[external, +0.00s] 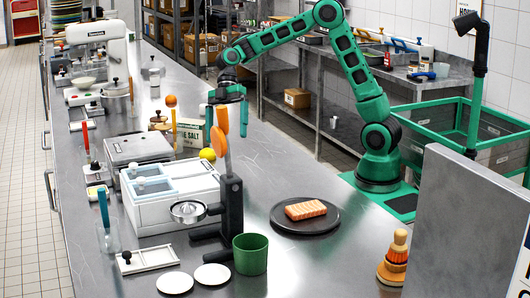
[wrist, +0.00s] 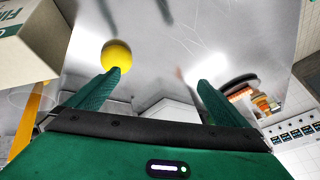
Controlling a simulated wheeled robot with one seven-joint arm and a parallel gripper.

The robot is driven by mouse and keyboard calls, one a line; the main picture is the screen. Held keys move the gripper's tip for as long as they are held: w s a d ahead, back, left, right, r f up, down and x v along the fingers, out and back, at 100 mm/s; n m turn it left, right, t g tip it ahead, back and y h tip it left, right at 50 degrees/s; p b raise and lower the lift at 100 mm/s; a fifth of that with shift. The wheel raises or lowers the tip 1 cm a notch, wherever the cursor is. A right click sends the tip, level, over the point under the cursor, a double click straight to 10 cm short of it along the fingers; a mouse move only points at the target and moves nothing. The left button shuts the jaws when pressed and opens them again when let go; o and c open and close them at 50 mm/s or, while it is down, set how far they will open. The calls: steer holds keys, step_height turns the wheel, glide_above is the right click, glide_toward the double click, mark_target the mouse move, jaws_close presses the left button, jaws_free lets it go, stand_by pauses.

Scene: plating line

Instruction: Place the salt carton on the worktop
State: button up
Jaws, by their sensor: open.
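The salt carton (external: 191,134), pale with dark green lettering, appears to stand on the steel worktop (external: 290,170) behind the yellow lemon. My gripper (external: 227,104) is above and just right of it in the external view. In the wrist view the carton (wrist: 28,38) is at the upper left, outside the left finger. My gripper (wrist: 160,80) is open, with nothing between its fingers.
A lemon (external: 208,154) lies near the carton; it also shows by the left fingertip (wrist: 117,55). Orange utensils (external: 222,140) rise in front of my gripper. A white container unit (external: 165,210) stands nearer. A dark plate (external: 306,225) holds an orange slab. Bare worktop lies right of the carton.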

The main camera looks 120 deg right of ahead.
steer(key=w+d+r+n+t+y, duration=0.1)
steer(key=w+d+n+y, duration=0.1)
steer(key=w+d, duration=0.15)
steer(key=t+y, duration=0.2)
steer(key=t, duration=0.5)
glide_toward(191, 121)
steer(key=shift+n, duration=0.3)
steer(key=shift+x, duration=3.8)
steer(key=shift+d+f, duration=0.1)
steer(key=shift+d, duration=0.05)
steer(key=c, duration=1.8)
steer(key=shift+o, duration=0.2)
